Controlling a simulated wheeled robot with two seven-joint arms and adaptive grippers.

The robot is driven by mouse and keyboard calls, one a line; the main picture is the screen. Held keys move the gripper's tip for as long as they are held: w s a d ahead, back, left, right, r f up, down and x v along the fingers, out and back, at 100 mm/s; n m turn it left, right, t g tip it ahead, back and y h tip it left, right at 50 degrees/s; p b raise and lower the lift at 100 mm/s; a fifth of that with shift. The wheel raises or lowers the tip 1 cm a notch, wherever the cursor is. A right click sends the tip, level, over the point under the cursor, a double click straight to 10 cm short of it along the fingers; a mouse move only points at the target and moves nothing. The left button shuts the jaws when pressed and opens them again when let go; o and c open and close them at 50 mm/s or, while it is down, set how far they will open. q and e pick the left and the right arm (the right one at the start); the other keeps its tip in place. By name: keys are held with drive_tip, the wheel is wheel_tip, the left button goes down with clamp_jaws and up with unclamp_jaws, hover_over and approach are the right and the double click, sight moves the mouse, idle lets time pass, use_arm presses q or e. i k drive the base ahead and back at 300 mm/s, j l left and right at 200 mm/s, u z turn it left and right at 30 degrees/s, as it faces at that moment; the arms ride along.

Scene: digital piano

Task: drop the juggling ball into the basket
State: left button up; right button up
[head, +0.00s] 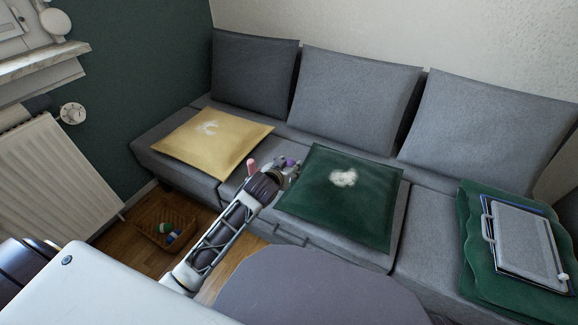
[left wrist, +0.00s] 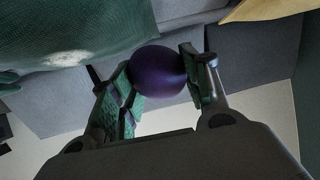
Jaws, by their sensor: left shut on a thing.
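A purple juggling ball (left wrist: 158,72) is held between the fingers of my left gripper (left wrist: 160,80) in the left wrist view. The brown basket (head: 148,233) stands on the floor at the left, between radiator and sofa, well apart from the gripper. Small green, white and blue things lie in it. My right gripper is not in view.
A grey sofa (head: 425,258) runs along the wall with a yellow cushion (head: 215,142) and a green cushion (head: 345,222) on it. A radiator (head: 55,180) stands at the left. A rounded dark grey surface (head: 320,295) is at the front. Wooden floor surrounds the basket.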

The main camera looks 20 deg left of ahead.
sight(160, 219)
drive_tip(key=i+j+u, duration=0.2)
drive_tip(key=j+u, duration=0.15)
drive_tip(key=i+j+u, duration=0.2)
drive_tip(key=j+u, duration=0.15)
drive_tip(key=j, duration=0.2)
drive_tip(key=i+j+u, duration=0.3)
